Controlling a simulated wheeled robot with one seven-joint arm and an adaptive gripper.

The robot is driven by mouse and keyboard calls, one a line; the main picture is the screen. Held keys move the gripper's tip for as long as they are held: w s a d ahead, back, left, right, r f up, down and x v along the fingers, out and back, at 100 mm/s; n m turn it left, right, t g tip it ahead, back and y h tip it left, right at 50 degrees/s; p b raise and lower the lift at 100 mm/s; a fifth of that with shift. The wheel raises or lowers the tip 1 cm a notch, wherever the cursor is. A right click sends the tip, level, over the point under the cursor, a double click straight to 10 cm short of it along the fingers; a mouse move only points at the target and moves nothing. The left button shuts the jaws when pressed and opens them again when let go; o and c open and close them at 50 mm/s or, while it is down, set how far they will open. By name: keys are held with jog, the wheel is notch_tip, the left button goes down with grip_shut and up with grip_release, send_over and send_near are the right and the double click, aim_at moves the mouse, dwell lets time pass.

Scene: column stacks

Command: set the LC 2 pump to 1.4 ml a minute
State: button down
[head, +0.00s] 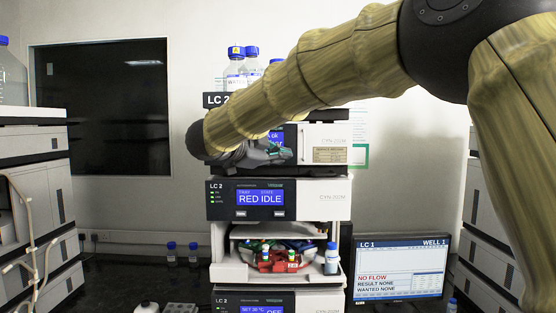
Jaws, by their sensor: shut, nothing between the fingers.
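The LC 2 stack stands in the middle of the head view, with an LC 2 sign (215,100) at its top. The upper module (325,134), just above the RED IDLE unit, has a blue screen (276,135) of which only a scrap ending in "ok" shows. My arm hides most of its front, so its name, flow value and buttons cannot be read; I take it to be the pump. My gripper (270,154) is shut and empty in front of this module, below the screen. Whether it touches the panel cannot be told.
Below is the LC 2 unit reading RED IDLE (260,199), then an open bay with a red tray (284,260) of vials. Blue-capped bottles (236,70) stand on top. A monitor (401,268) at right reads LC 1, NO FLOW. Other stacks flank both sides.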

jog(key=shift+s, duration=0.55)
jog(key=s+b, duration=0.1)
jog(key=s, duration=0.4)
jog(key=shift+b, duration=0.4)
jog(key=shift+w+d, duration=0.1)
dwell(1.8)
